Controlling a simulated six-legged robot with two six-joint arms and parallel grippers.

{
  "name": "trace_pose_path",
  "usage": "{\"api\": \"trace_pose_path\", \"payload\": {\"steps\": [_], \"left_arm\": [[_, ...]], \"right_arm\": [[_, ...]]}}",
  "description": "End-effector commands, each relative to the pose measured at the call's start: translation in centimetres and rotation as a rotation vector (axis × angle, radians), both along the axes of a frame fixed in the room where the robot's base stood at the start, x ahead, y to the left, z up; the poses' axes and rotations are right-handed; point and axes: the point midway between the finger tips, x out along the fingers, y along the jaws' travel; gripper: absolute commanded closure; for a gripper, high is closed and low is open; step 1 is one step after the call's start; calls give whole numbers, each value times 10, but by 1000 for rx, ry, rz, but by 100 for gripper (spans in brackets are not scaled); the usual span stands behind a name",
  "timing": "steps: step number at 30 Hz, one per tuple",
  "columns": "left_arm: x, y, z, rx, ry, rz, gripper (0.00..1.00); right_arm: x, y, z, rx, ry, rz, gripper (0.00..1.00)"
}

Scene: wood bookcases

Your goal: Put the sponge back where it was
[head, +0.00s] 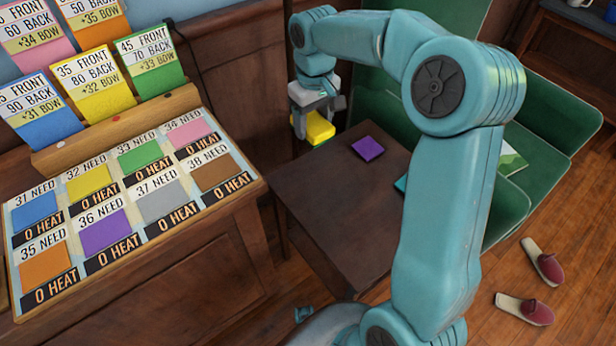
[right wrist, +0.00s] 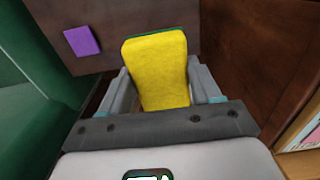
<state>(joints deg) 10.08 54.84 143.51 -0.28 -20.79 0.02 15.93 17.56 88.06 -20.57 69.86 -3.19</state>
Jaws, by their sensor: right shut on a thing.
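A yellow sponge with a green layer on one face is held in my right gripper (head: 312,118). The sponge (head: 320,128) shows below the gripper in the head view, over the far left part of the small dark table (head: 330,205). In the right wrist view the sponge (right wrist: 157,70) stands between the two fingers of the gripper (right wrist: 163,92), and the dark table top is beyond it. Whether the sponge touches the table I cannot tell. My left gripper is not in view.
A purple block (head: 367,148) lies on the table; it also shows in the right wrist view (right wrist: 81,41). Green chairs (head: 480,205) stand right of the table. A sloped board (head: 130,200) with coloured squares is at left. Slippers (head: 524,308) lie on the floor.

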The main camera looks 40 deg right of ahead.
Motion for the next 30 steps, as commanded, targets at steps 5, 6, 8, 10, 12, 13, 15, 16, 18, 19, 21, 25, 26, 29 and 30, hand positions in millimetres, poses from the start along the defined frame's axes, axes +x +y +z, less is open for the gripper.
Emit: {"api": "trace_pose_path", "payload": {"steps": [5, 6, 8, 10, 12, 13, 15, 16, 18, 19, 21, 25, 26, 29, 30], "left_arm": [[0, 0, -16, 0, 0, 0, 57], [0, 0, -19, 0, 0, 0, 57], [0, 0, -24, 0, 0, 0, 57], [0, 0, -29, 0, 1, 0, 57], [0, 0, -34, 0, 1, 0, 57], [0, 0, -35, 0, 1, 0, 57], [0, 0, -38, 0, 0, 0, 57], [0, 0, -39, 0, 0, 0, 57], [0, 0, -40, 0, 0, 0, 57], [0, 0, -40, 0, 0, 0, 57], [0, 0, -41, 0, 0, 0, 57], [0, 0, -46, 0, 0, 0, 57], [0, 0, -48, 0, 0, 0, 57], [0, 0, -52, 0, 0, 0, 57], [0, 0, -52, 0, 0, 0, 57]], "right_arm": [[-4, 0, -48, 2, 8, 1, 62], [-5, 0, -61, 2, 8, 1, 62], [-5, 0, -79, 2, 8, 1, 62], [-5, 0, -99, 2, 7, 0, 62], [-5, 0, -118, 2, 7, 0, 62], [-5, 0, -125, 2, 6, 0, 62], [-4, 0, -139, 2, 5, 1, 62], [-4, 0, -143, 2, 5, 1, 62], [-3, 0, -150, 1, 3, 0, 62], [-3, 0, -152, 1, 3, 0, 62], [-2, 0, -156, 1, 3, 0, 62], [-2, 0, -172, 1, 4, 0, 62], [-2, 0, -178, 2, 5, 0, 62], [-1, 0, -194, 2, 5, 0, 62], [-1, 0, -197, 1, 4, 1, 62]]}}
